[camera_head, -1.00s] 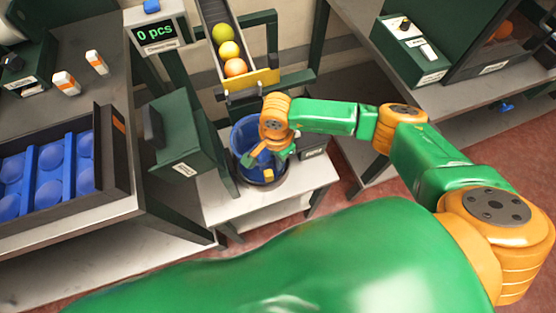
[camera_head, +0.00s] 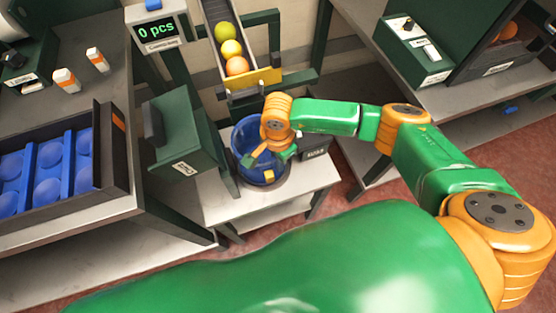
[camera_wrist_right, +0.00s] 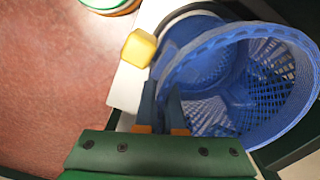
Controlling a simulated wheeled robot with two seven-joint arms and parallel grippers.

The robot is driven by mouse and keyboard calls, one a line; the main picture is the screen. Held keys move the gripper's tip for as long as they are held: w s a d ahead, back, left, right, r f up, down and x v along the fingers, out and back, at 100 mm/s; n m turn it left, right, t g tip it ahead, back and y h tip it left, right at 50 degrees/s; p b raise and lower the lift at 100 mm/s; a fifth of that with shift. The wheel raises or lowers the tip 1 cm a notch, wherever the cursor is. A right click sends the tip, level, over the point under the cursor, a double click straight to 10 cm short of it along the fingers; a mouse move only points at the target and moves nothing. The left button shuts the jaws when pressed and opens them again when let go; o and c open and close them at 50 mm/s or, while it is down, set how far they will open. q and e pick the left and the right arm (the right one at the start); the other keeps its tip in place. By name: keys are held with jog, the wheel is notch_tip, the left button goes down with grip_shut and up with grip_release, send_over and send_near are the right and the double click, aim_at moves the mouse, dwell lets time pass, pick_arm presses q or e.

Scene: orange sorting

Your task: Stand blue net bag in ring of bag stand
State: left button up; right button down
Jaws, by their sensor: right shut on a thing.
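The blue net bag (camera_head: 243,137) stands open-topped and upright on the small white table below the chute. In the right wrist view its mesh wall and round rim (camera_wrist_right: 292,45) fill the right side. My right gripper (camera_wrist_right: 161,108) is shut on the bag's near wall at the rim; in the head view the gripper (camera_head: 268,157) covers part of the bag. A dark ring (camera_head: 279,183) of the bag stand shows around the bag's lower part. Whether the bag is fully seated is hidden. My left gripper is not in view.
A chute (camera_head: 245,78) with several fruits ends above and behind the bag. A dark green box (camera_head: 181,135) stands left of it, and a small dark labelled box (camera_head: 317,150) close on its right. The white table (camera_head: 215,200) has bare room in front left.

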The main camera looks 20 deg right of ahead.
jog(key=c, duration=0.9)
grip_release()
jog(key=shift+c, duration=0.2)
notch_tip(320, 180, up, 9)
jog(key=p, duration=0.6)
jog(key=shift+r+p, duration=0.1)
jog(key=shift+p, duration=0.3)
